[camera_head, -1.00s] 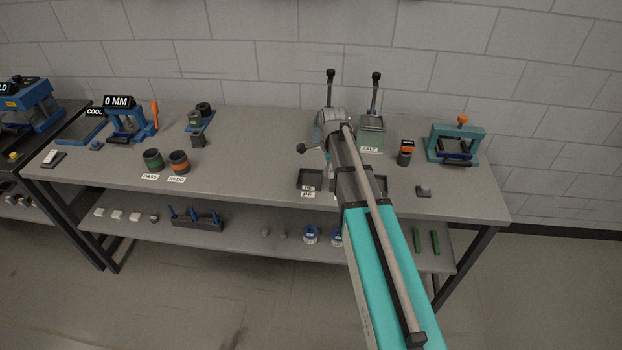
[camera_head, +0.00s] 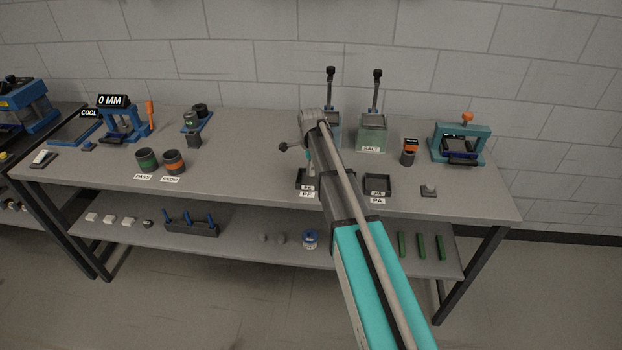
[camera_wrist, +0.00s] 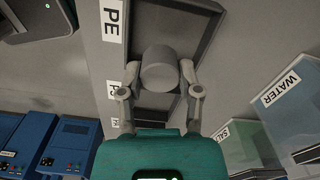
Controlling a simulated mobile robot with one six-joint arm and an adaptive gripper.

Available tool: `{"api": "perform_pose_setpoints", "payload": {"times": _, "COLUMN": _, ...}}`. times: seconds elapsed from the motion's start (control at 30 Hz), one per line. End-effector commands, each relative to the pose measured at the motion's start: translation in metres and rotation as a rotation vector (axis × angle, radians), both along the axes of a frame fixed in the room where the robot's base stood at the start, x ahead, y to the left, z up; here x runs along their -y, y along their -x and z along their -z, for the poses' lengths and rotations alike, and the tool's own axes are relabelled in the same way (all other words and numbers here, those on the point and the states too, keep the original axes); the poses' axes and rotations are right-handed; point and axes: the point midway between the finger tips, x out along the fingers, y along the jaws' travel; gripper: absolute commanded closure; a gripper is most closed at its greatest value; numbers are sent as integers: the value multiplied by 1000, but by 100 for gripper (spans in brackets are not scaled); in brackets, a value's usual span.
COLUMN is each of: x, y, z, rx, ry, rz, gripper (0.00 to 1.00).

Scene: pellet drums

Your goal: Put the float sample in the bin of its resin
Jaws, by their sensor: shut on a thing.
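The float sample is a plain grey cylinder (camera_wrist: 160,70) in the wrist view. My gripper (camera_wrist: 160,78) is shut on it, one finger on each side. Behind the sample is a dark square-rimmed bin, with a white PE label (camera_wrist: 112,20) beside it. In the head view, the PE bin (camera_head: 299,178) stands near the table's front edge, partly covered by my arm. The PA bin (camera_head: 377,185) is to its right, clear of my arm and apparently empty. My arm hides the sample and fingers in the head view. The sample's height above the bin is unclear.
The SALT tank (camera_head: 372,136) stands behind the bins. The WATER tank shows in the wrist view (camera_wrist: 292,108), beside SALT. A teal press (camera_head: 458,145) and an orange-topped device (camera_head: 409,152) stand right. PASS (camera_head: 147,160) and REDO (camera_head: 174,161) cups stand left.

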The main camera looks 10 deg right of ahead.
Motion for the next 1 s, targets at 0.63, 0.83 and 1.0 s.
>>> {"api": "perform_pose_setpoints", "payload": {"times": 0.63, "x": -5, "y": -9, "z": 18, "rx": 0, "ry": 0, "rz": -1, "gripper": 89}}
{"api": "perform_pose_setpoints", "payload": {"times": 0.83, "x": -5, "y": -8, "z": 34, "rx": 0, "ry": 0, "rz": -1, "gripper": 89}}
{"api": "perform_pose_setpoints", "payload": {"times": 1.0, "x": -5, "y": -8, "z": 41, "rx": 0, "ry": 0, "rz": -1, "gripper": 89}}
